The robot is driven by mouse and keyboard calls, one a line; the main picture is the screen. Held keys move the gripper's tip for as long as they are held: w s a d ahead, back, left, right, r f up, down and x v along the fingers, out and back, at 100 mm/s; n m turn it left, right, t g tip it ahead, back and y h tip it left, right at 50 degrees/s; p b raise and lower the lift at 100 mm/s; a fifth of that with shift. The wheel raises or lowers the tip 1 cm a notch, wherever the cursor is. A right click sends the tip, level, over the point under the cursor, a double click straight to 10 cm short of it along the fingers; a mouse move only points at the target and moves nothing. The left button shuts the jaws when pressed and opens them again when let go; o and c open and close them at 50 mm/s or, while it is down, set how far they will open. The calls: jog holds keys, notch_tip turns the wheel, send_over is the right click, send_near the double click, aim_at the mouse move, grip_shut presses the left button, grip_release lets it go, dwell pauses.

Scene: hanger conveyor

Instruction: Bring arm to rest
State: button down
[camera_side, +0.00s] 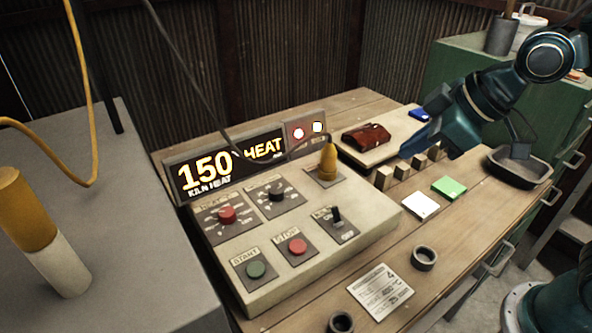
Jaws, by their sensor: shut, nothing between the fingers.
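My teal arm comes in from the right edge, and my gripper (408,150) hangs in the air over the right part of the wooden bench (385,240). It is shut and empty, pointing down and to the left. It appears apart from the things below it, close in the picture to a row of small wooden blocks (384,178). The exact gap beneath it cannot be told from this one view.
A control box (300,262) with buttons, knobs and a lit display (225,165) fills the bench's middle. A red-brown item (366,138) lies on a board. White (420,205) and green (449,188) tiles, dark rings (424,258) and a dark tray (520,169) lie right.

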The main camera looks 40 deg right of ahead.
jog(key=s+d+r+m+g+h, duration=0.1)
jog(key=s+d+m, duration=0.5)
jog(key=s, duration=0.6)
jog(key=shift+s+d+m+h, duration=0.25)
jog(key=shift+d+h, duration=0.25)
jog(key=shift+d, duration=0.75)
